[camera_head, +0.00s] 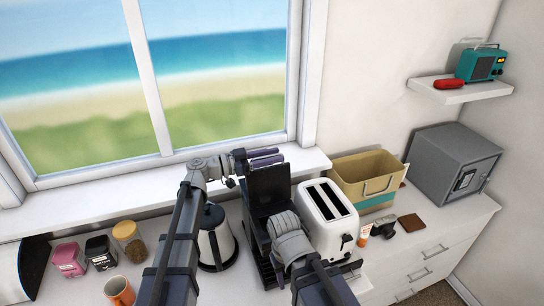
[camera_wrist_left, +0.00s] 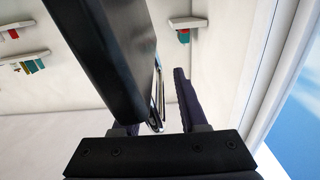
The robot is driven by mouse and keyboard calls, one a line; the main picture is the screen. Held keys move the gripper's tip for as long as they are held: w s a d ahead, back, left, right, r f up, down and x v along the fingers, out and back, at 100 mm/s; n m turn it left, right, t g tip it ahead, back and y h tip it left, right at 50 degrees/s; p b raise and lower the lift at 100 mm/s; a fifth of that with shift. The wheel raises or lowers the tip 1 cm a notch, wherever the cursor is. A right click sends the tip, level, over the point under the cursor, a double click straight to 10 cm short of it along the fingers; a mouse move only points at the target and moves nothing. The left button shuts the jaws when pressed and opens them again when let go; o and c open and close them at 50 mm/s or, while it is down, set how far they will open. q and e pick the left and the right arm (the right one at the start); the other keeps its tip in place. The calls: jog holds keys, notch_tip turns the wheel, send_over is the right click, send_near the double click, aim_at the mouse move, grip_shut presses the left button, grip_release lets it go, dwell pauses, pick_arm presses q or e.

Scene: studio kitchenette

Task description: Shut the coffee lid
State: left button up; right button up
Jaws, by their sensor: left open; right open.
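The black coffee machine (camera_head: 258,222) stands on the counter under the window, between the kettle and the toaster. Its black lid (camera_head: 269,186) stands raised, tall and roughly upright. My left gripper (camera_head: 280,156) is open at the top of the lid, with its two dark fingers just above and behind the upper edge. In the left wrist view, a large black slab, which looks like the lid (camera_wrist_left: 105,50), hides much of one finger; I cannot tell if they touch. My right gripper (camera_head: 272,268) is open, low in front of the machine, its fingers mostly hidden against dark parts.
A silver kettle (camera_head: 217,240) is close on the left and a white toaster (camera_head: 326,215) close on the right. Jars and an orange mug (camera_head: 119,291) stand further left. A tan bin (camera_head: 366,178) and a grey safe (camera_head: 454,163) stand to the right.

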pick_arm(q)
jog(key=shift+a, duration=0.15)
jog(key=shift+c, duration=0.7)
grip_shut()
dwell(0.6)
